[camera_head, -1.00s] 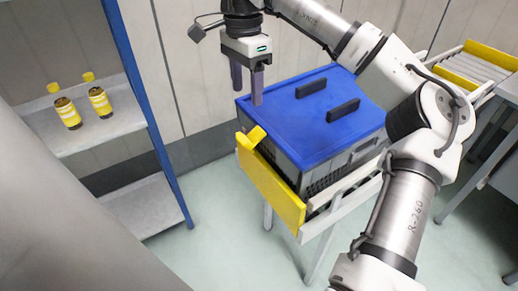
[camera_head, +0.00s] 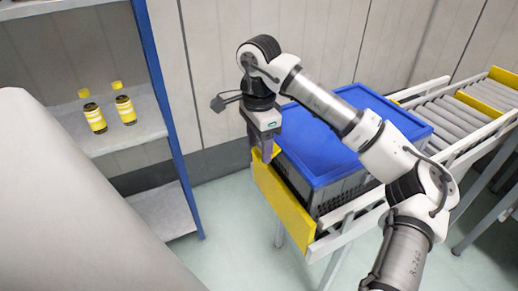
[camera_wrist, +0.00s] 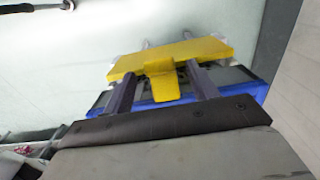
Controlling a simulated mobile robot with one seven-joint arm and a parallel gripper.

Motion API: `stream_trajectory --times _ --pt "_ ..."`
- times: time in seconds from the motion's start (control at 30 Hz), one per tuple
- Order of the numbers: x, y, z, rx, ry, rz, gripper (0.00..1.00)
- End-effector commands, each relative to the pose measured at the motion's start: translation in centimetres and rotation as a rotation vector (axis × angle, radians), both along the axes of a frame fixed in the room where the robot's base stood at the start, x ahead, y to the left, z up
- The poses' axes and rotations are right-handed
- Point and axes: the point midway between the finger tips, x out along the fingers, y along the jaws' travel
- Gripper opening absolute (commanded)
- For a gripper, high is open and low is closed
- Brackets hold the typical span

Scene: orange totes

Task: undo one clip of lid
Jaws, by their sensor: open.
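The tote (camera_head: 335,190) is a grey crate with a blue lid (camera_head: 310,150), standing on the conveyor's near end. A yellow clip (camera_wrist: 160,80) sticks out at the lid's edge in the wrist view; in the head view my gripper mostly hides it. My gripper (camera_head: 260,150) points down at the lid's left edge. In the wrist view its two dark fingers (camera_wrist: 163,90) are apart, one on each side of the clip, with gaps visible. I cannot tell how deep the clip sits between them. My arm hides part of the lid.
A yellow end board (camera_head: 283,205) closes the conveyor's near end. The roller conveyor (camera_head: 475,125) runs back to the right. A shelf (camera_head: 110,135) with two yellow-capped bottles (camera_head: 125,108) and a blue post (camera_head: 165,110) stands left. The floor between is clear.

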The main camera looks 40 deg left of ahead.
Motion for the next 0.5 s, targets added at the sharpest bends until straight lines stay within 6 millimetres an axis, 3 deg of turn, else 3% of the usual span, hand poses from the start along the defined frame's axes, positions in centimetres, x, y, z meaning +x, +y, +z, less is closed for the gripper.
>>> stream_trajectory --times 0.2,0.5 --pt "0.0 0.0 -2.2 -0.001 0.001 0.0 0.58" --pt "0.0 0.0 -2.5 0.0 0.0 0.001 0.58"
